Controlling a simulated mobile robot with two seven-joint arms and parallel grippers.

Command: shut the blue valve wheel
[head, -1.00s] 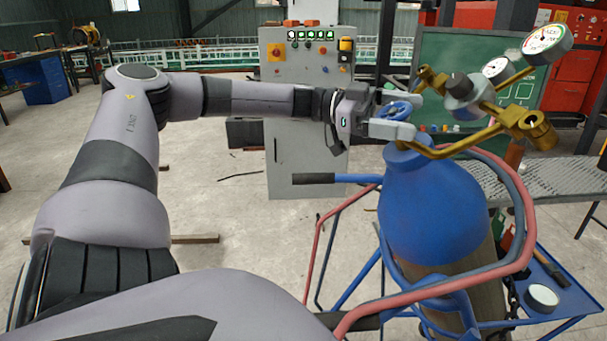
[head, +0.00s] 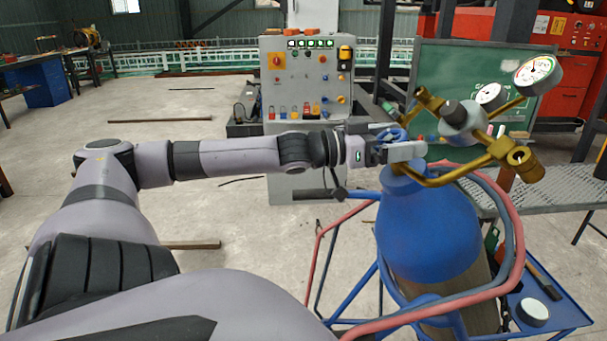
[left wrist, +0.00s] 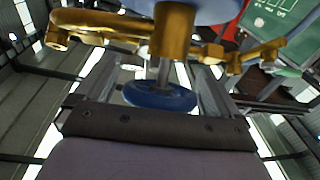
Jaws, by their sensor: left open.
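The blue valve wheel (head: 392,136) sits on top of a blue gas cylinder (head: 425,232), beside a brass regulator (head: 455,172) with two gauges. My left gripper (head: 403,142) is open at the wheel, with one finger on the near side and one on the far side. In the left wrist view the blue wheel (left wrist: 160,95) lies between the two fingers of the left gripper (left wrist: 165,92), with visible gaps to each side. The wheel's stem runs into the brass valve body (left wrist: 174,30). My right gripper is not in view.
The cylinder stands in a blue cart with a red hose (head: 515,215) looped around it. A grey control cabinet (head: 308,100) stands behind the gripper. A metal grating bench (head: 545,183) is at right. The floor at left is mostly clear.

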